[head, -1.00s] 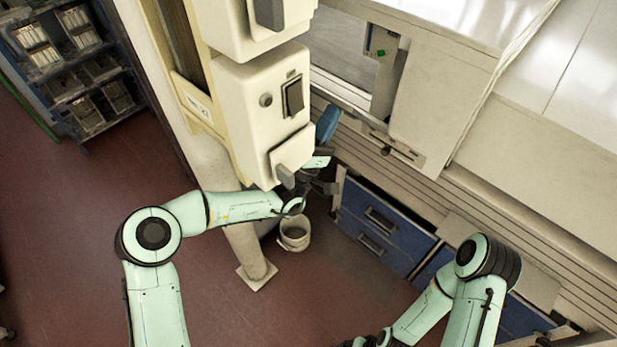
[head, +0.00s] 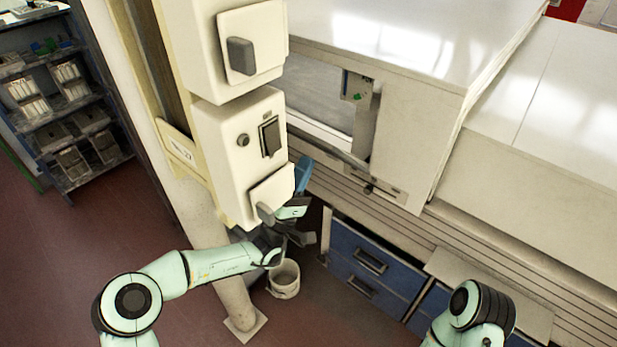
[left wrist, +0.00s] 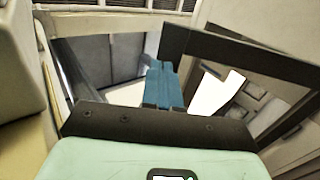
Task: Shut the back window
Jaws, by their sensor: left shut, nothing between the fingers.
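The window opening (head: 318,98) is in the pale tunnel wall in the head view and shows a grey inside. A metal strip edges it below, and a white panel (head: 415,135) stands to its right. I cannot tell which part is the moving pane. My left gripper (head: 303,175) is shut and empty, with blue fingertips, just below the opening's lower edge; the beige switch box partly hides its wrist. In the left wrist view its blue fingers (left wrist: 163,85) are together, with dark frame-like bars beside them. I cannot tell contact with the wall. My right gripper is out of view.
The beige switch box (head: 240,150) hangs close beside my left wrist. Blue drawers (head: 372,265) stand below the tunnel and a white bucket (head: 284,280) is on the floor. A shelf rack (head: 65,110) stands at the left.

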